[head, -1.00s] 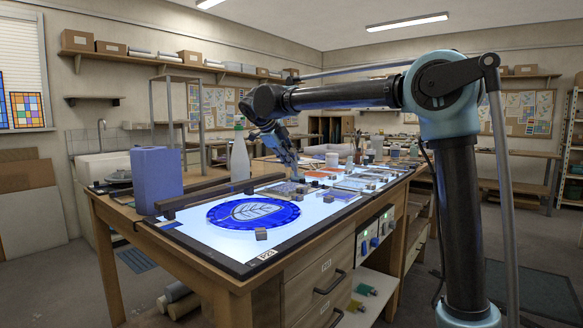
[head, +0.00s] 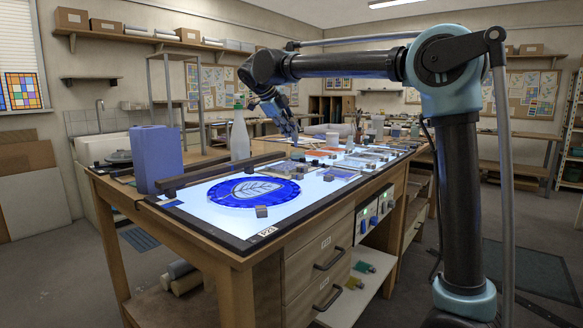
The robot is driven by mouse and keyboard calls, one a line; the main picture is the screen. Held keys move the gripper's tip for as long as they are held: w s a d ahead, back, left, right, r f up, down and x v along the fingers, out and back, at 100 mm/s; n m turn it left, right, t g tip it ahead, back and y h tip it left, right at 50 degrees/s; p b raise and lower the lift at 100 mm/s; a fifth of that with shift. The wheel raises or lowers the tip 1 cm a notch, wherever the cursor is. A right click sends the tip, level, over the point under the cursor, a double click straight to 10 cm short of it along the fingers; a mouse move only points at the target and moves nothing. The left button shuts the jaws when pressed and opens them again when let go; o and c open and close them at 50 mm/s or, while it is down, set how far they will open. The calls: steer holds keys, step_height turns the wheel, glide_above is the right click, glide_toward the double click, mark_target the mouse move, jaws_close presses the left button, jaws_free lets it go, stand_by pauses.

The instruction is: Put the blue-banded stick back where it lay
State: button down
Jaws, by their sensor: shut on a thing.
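My gripper (head: 290,134) is above the far part of the lit table (head: 190,220), pointing down and slightly right. It is shut on a thin thing that seems to be the stick, small and partly hidden by the fingers. I cannot make out a blue band at this size. Beneath and around the gripper lie flat glass panels (head: 326,172) and several small blocks. No empty resting place for the stick can be told apart from here.
A purple-blue box (head: 157,159) and a white bottle (head: 240,137) stand along the left side. Jars (head: 377,126) stand at the far end.

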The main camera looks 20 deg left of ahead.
step_height(320, 180, up, 8)
steer(key=shift+r, duration=0.2)
stand_by(0.5)
steer(key=m+t+y, duration=0.2)
steer(key=m, duration=0.2)
steer(key=m+t+y, duration=0.1)
steer(key=m+t, duration=0.1)
steer(key=m, duration=0.3)
steer(key=m+t+y, duration=0.2)
steer(key=m, duration=0.2)
steer(key=shift+y, duration=0.3)
stand_by(0.7)
